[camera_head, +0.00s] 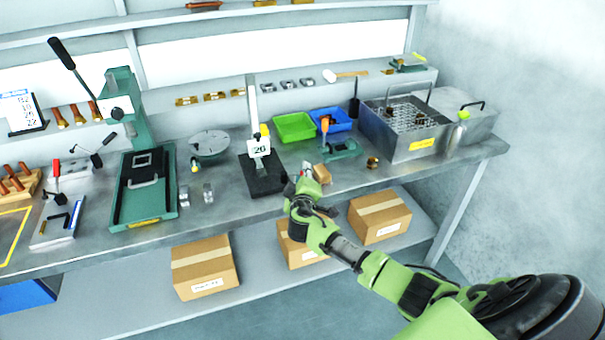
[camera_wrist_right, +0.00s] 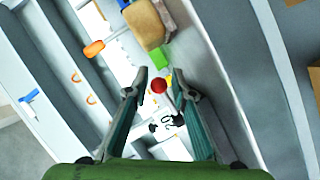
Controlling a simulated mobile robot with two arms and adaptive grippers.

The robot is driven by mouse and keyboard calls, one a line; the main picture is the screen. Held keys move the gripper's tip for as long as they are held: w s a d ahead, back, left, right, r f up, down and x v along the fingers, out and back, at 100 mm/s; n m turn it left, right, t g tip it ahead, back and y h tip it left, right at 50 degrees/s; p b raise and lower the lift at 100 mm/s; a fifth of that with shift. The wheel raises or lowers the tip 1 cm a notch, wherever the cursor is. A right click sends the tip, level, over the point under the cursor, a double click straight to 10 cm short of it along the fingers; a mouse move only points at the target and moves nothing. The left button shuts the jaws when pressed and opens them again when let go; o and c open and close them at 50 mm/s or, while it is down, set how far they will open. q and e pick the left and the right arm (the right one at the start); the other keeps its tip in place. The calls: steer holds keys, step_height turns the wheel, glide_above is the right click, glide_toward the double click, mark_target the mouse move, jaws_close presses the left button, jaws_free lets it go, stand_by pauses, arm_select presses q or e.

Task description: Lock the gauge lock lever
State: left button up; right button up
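The gauge (camera_head: 253,110) stands upright on the bench in the head view, with a tall pale column, a black base block (camera_head: 264,182), a white plate marked 26 (camera_head: 259,147) and a yellow part near the plate. My right gripper (camera_head: 303,183) is just to the right of the base. In the right wrist view my right gripper (camera_wrist_right: 160,76) has its two fingers apart. A red ball knob (camera_wrist_right: 159,86) shows between the fingertips; contact cannot be told. Whether this knob belongs to the lock lever is unclear. The lever is not distinct in the head view. My left gripper is out of view.
Green (camera_head: 294,127) and blue (camera_head: 331,120) bins sit behind the gripper. A tan block (camera_head: 322,174) lies close to its right. A round grey plate (camera_head: 210,146) stands left of the gauge. A metal basket tank (camera_head: 403,128) is farther right. Cardboard boxes sit on the lower shelf.

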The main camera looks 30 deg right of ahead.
jaws_close()
steer(key=shift+w+d+f+n+t+y+b, duration=0.1)
steer(key=shift+w+d+n+t+y+b, duration=0.1)
steer(key=shift+n+t+y+b, duration=0.35)
steer(key=shift+w+n+t+y, duration=0.3)
steer(key=shift+n+y, duration=0.45)
steer(key=shift+y, duration=0.4)
steer(key=shift+w, duration=0.1)
jaws_free()
